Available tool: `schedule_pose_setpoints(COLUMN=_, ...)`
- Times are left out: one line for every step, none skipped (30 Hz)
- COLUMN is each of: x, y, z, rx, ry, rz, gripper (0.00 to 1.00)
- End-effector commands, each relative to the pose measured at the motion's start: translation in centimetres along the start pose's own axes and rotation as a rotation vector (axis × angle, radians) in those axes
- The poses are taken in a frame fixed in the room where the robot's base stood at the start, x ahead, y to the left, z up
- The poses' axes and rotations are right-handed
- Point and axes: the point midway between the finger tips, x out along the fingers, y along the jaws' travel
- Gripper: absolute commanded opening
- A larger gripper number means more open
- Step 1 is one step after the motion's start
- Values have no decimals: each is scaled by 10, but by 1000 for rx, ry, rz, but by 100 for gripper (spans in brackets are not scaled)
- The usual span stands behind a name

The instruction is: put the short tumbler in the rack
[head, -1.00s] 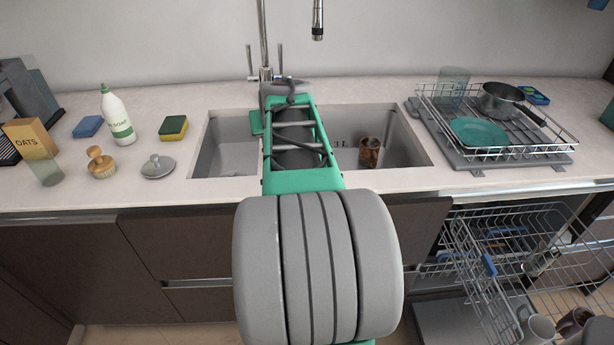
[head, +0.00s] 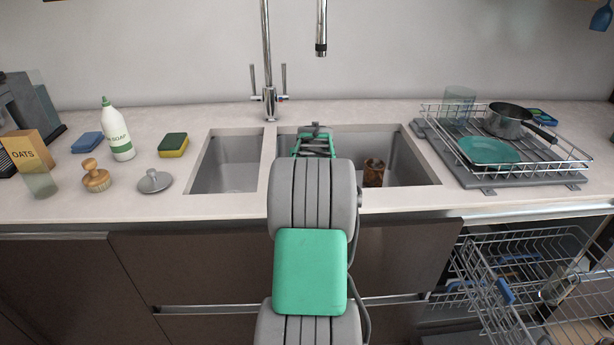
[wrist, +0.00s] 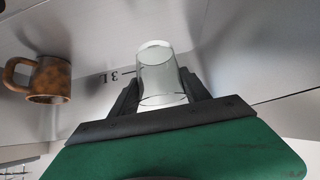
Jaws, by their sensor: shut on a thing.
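The short tumbler (wrist: 157,72), a small clear glass, shows in the wrist view between the two dark fingers of my gripper (wrist: 160,88). My gripper is shut on it, inside or just above the right sink basin (head: 405,160). In the head view my own arm hides the gripper and this glass. The wire dish rack (head: 466,172) stands on the counter to the right of the sink. It holds a clear glass (head: 458,102), a teal plate (head: 488,151) and a saucepan (head: 507,121).
A brown mug (head: 373,175) is in the right basin, also in the wrist view (wrist: 44,78). The faucet (head: 267,60) rises behind the sink. A soap bottle (head: 118,135), sponges and another clear glass (head: 39,182) are at left. A dishwasher rack (head: 520,270) is pulled out below right.

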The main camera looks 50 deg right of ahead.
Motion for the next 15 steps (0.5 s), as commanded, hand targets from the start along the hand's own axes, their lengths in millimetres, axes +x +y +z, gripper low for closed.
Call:
schedule_pose_setpoints(x=11, y=0, z=0, rx=0, ry=2, rz=0, gripper=1)
schedule_pose_setpoints(x=15, y=0, z=0, rx=-1, ry=4, rz=0, gripper=1)
schedule_pose_setpoints(x=20, y=0, z=0, rx=-1, ry=3, rz=0, gripper=1)
schedule_pose_setpoints(x=22, y=0, z=0, rx=-1, ry=4, rz=0, gripper=1)
schedule_pose_setpoints(x=25, y=0, z=0, rx=-1, ry=4, rz=0, gripper=1)
schedule_pose_setpoints(x=30, y=0, z=1, rx=-1, ry=3, rz=0, gripper=1)
schedule_pose_setpoints(x=35, y=0, z=3, rx=-1, ry=3, rz=-1, gripper=1)
schedule_pose_setpoints(x=38, y=0, z=7, rx=-1, ry=2, rz=-1, gripper=1)
schedule_pose_setpoints(x=44, y=0, z=14, rx=0, ry=1, rz=-1, gripper=1)
schedule_pose_setpoints(x=47, y=0, z=17, rx=0, ry=2, rz=-1, gripper=1)
schedule_pose_setpoints(x=50, y=0, z=20, rx=0, ry=3, rz=-1, gripper=1)
schedule_pose_setpoints(x=52, y=0, z=21, rx=-1, ry=5, rz=0, gripper=1)
schedule_pose_setpoints(x=52, y=0, z=22, rx=-1, ry=6, rz=0, gripper=1)
schedule_pose_setpoints(x=52, y=0, z=21, rx=-1, ry=6, rz=0, gripper=1)
schedule_pose_setpoints(x=52, y=0, z=21, rx=-1, ry=7, rz=0, gripper=1)
